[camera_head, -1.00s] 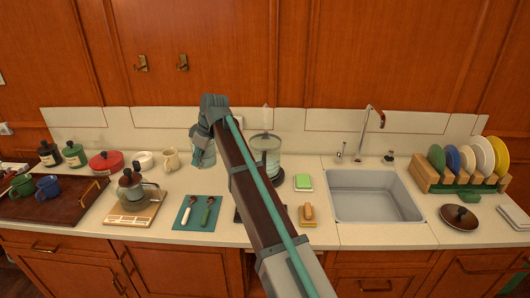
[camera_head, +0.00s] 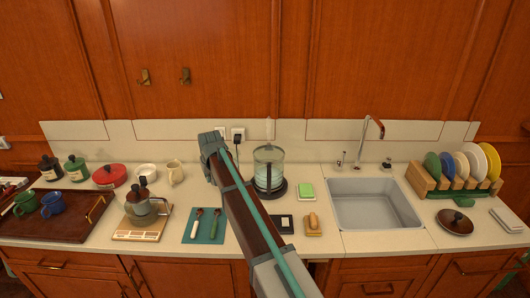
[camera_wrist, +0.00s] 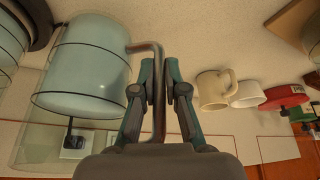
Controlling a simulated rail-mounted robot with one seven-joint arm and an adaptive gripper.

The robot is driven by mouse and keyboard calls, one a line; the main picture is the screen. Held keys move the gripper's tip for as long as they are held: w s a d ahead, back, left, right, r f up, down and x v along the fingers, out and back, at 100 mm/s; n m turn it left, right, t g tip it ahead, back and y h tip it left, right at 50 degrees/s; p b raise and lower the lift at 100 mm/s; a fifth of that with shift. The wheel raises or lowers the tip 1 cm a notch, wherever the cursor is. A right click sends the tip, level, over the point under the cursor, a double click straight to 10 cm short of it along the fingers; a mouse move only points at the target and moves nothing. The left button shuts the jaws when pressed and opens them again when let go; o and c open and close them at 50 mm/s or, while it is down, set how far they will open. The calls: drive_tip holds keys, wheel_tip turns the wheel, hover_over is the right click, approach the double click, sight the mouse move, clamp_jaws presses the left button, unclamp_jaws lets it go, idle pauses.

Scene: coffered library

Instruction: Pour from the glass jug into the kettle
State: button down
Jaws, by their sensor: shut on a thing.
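My gripper (camera_wrist: 160,85) is shut on the curved metal handle (camera_wrist: 155,60) of the glass jug (camera_wrist: 80,65), which holds pale blue liquid and fills the left of the wrist view. In the head view my gripper (camera_head: 212,145) is above the counter, left of the glass kettle (camera_head: 268,178). The kettle stands on a round black base. Part of what seems to be the kettle also shows at the wrist view's left edge (camera_wrist: 6,50). In the head view my arm and the overlapping glass hide where the jug ends and the kettle begins.
A small glass pot (camera_head: 140,206) stands on a board at left, beside a teal mat (camera_head: 205,226) with two utensils. A cream mug (camera_head: 175,172) stands behind.

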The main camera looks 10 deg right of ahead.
drive_tip(key=shift+w+d+r+m+h, duration=0.15)
drive_tip(key=shift+w+m+h, duration=0.35)
drive_tip(key=shift+m, duration=0.6)
drive_tip(key=shift+w+d+r+m+h, duration=0.15)
drive_tip(key=shift+w+m+h, duration=0.3)
drive_tip(key=shift+m, duration=0.65)
drive_tip(key=d+r+m+y+p, duration=0.1)
drive_tip(key=d+r+y, duration=0.3)
drive_tip(key=r+y, duration=0.3)
wheel_tip(320, 180, up, 5)
drive_tip(key=shift+d+f+p, duration=0.1)
drive_tip(key=shift+d+p, duration=0.1)
drive_tip(key=shift+p, duration=0.2)
drive_tip(key=shift+w, duration=0.1)
drive_tip(key=shift+d+r+m+y, duration=0.2)
drive_tip(key=shift+r+m+y, duration=0.05)
drive_tip(key=shift+r+m, duration=0.1)
